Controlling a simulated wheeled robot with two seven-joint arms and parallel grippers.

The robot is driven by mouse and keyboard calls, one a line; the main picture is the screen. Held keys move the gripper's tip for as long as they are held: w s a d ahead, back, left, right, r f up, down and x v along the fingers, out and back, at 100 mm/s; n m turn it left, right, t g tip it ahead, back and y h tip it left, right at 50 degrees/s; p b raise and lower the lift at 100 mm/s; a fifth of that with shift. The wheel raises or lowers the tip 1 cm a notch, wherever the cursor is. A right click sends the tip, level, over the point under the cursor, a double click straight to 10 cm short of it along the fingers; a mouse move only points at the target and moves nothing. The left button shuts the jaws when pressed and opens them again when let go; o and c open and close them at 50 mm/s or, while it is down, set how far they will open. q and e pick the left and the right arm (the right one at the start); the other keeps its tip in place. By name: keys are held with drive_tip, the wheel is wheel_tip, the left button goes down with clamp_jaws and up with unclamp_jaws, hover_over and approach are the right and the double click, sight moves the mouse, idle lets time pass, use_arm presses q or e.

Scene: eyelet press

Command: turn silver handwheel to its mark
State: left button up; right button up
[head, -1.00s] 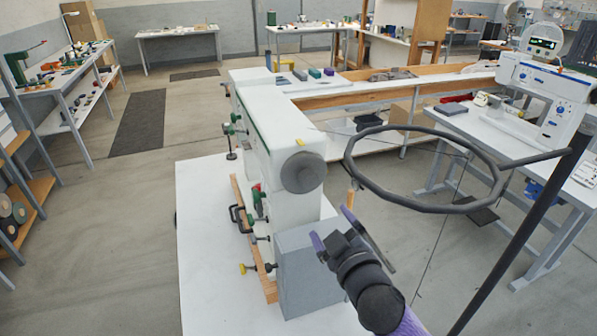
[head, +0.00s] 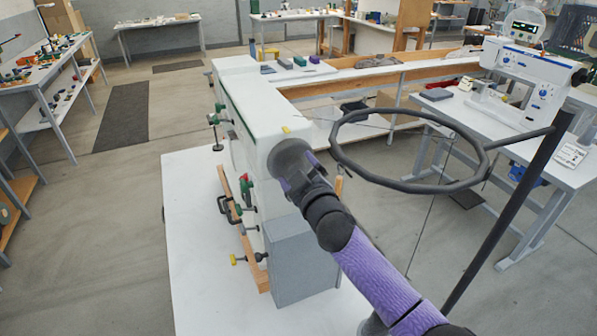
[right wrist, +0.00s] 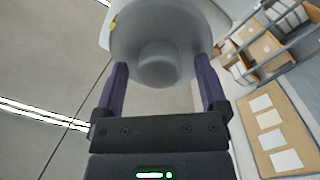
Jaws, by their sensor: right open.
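The silver handwheel (head: 290,156) is a round grey disc on the near end of the white machine (head: 245,105). In the right wrist view the handwheel (right wrist: 160,42) fills the top middle, its hub facing me. A small yellow mark (head: 286,129) sits on the machine's edge just above the wheel; a yellow spot (right wrist: 113,24) also shows at the wheel's left rim in the right wrist view. My right gripper (head: 296,174) is at the wheel. Its purple fingers (right wrist: 161,66) are apart, near opposite sides of the rim; I cannot tell whether they touch. My left gripper is out of view.
A dark ring (head: 415,112) on a slanted pole stands right of my right arm. A grey box (head: 300,262) lies below the wheel. Clamps (head: 225,208) line the machine's left side. A bench with another machine (head: 525,75) is at the right.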

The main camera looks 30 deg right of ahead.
clamp_jaws()
idle(0.3)
drive_tip(key=n+p, duration=0.1)
drive_tip(key=n, duration=1.8)
drive_tip(key=shift+f+y, duration=0.1)
drive_tip(key=shift+y, duration=0.2)
drive_tip(key=shift+n, duration=0.3)
unclamp_jaws()
